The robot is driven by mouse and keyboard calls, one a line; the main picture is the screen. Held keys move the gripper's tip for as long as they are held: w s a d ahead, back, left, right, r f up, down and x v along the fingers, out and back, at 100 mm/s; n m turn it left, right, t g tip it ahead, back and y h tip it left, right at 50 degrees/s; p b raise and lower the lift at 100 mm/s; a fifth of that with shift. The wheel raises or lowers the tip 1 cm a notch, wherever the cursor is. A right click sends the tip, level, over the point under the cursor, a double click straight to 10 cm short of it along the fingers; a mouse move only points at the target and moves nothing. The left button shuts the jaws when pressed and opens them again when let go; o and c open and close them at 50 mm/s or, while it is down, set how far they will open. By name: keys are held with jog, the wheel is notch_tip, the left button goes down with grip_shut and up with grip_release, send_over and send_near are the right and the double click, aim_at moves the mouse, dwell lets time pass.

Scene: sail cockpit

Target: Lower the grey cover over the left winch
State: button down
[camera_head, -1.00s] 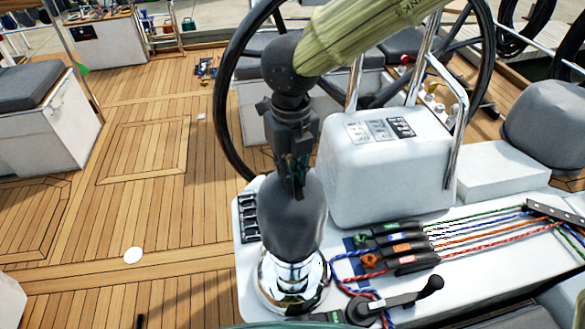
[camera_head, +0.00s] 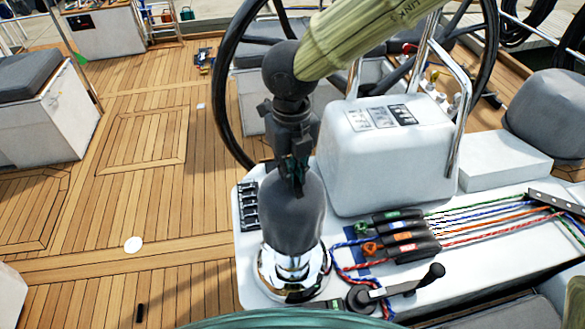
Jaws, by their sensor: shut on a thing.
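The grey cover (camera_head: 293,212) is in the middle of the head view, upright over the left winch (camera_head: 291,272). It hides the top of the winch, while the shiny chrome lower drum and base show below its edge. My gripper (camera_head: 295,172) is above the cover, pointing down, shut on the cover's top. The fingertips are dark against the dark cover, so their exact contact is hard to see.
Rope clutches (camera_head: 403,236) with coloured lines lie right of the winch. A black-handled lever (camera_head: 395,291) is close in front. The white console (camera_head: 385,160) and steering wheel (camera_head: 222,100) stand behind. A second grey cover (camera_head: 546,112) sits far right.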

jog(key=shift+f, duration=0.1)
jog(key=shift+f+b, duration=1)
jog(key=shift+f, duration=2.05)
jog(key=shift+f+b, duration=1.9)
jog(key=shift+f, duration=2.15)
jog(key=c, duration=0.9)
grip_release()
jog(key=shift+c, duration=0.2)
